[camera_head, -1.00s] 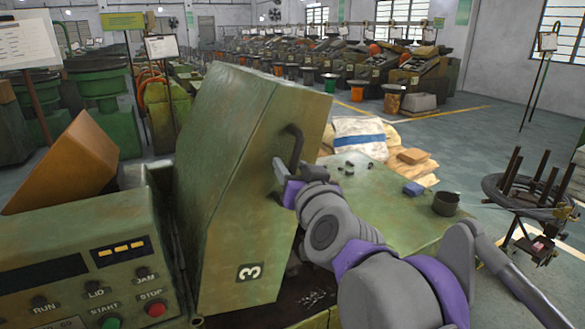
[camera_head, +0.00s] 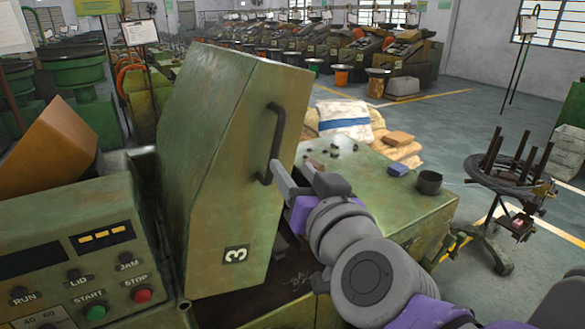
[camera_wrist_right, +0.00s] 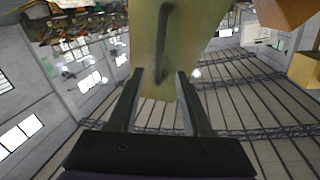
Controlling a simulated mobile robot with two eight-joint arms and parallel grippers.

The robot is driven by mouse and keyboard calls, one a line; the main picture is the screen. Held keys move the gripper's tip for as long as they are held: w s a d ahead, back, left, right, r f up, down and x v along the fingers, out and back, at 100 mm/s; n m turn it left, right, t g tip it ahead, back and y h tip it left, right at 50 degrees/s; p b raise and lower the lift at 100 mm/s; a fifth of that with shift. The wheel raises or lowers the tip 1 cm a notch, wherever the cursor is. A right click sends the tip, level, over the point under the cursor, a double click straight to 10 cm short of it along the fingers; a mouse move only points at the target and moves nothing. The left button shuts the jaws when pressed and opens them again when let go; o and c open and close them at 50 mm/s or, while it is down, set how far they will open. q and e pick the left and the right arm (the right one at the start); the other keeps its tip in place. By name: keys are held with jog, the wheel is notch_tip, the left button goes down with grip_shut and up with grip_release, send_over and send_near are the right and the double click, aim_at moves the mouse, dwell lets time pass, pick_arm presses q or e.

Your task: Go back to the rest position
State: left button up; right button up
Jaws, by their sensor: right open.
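The green machine's lid (camera_head: 215,150), marked 3, stands raised and tilted, with a dark bar handle (camera_head: 275,135) on its face. My right gripper (camera_head: 284,176) is just to the right of the handle's lower end. In the right wrist view my gripper's fingers (camera_wrist_right: 160,74) are spread apart and nothing is clamped. The handle (camera_wrist_right: 164,35) appears ahead, its lower end in line with the gap between the fingertips; the exact distance cannot be told. My left gripper is not in view.
The control panel (camera_head: 85,255) with its buttons is at the lower left. A wheeled coil stand (camera_head: 505,185) is at the right. Open floor lies beyond.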

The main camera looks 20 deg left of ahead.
jog(key=d+f+g+h, duration=0.25)
jog(key=d+f, duration=0.65)
jog(key=f, duration=0.6)
jog(key=s+d+f+m+g+h, duration=0.2)
jog(key=s+d+f+h, duration=0.2)
jog(key=d+f, duration=0.8)
jog(key=s+d+f+m+g+h+p, duration=0.1)
jog(key=s+d+f+m+g+h, duration=0.2)
jog(key=s+d+f+h, duration=0.2)
jog(key=s+d+f, duration=0.3)
jog(key=d+f, duration=0.4)
jog(key=f, duration=0.3)
jog(key=shift+s+d+f+p, duration=0.2)
jog(key=shift+s+d+p, duration=0.05)
jog(key=shift+d+p, duration=0.1)
